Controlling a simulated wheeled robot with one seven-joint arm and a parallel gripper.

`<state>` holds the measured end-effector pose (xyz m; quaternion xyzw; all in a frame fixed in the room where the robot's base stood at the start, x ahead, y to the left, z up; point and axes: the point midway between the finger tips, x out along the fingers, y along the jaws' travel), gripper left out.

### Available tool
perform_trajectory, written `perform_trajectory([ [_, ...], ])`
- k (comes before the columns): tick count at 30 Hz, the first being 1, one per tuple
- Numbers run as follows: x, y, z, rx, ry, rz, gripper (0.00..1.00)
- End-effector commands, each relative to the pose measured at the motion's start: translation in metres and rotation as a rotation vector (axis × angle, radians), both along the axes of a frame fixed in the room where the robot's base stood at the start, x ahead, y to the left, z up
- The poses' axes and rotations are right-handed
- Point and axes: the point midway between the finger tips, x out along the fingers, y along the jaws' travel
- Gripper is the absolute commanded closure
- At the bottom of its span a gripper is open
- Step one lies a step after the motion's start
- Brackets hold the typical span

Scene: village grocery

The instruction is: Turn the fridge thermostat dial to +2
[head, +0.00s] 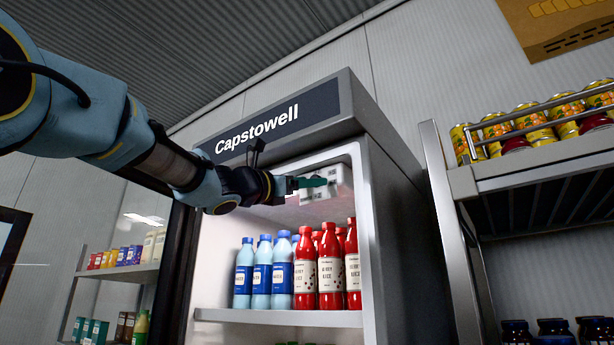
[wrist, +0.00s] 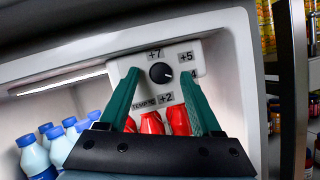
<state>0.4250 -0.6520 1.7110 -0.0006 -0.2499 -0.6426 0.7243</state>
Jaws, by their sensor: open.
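The thermostat box (wrist: 200,62) is white and fixed at the top inside the open fridge; it also shows in the head view (head: 341,186), partly behind my gripper. Its round black dial (wrist: 161,73) has a small light mark that seems to point to the lower right, towards no label I can read clearly. The +7 label is above the dial, +5 is at upper right and the +2 label (wrist: 166,97) is below. My gripper (wrist: 160,82) is open, its green fingers either side of the dial in the wrist view. I cannot tell whether they touch it. It also shows in the head view (head: 318,182).
Blue-capped bottles (head: 262,270) and red juice bottles (head: 330,265) stand on the fridge shelf (head: 280,318) below the box. The fridge's side wall (head: 395,230) is close on the right. A metal rack (head: 530,160) with cans stands further right.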

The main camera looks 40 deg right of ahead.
Motion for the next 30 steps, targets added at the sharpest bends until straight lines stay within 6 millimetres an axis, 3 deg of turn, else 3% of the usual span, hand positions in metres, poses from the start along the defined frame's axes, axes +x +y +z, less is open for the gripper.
perform_trajectory([
  [7, -0.0004, -0.0008, -0.0001, 0.0, -0.001, -0.001, 0.34],
  [24, -0.0004, -0.0006, -0.0001, 0.0, -0.001, -0.001, 0.98],
  [30, -0.0004, -0.0006, -0.0001, 0.0, -0.001, -0.001, 1.0],
])
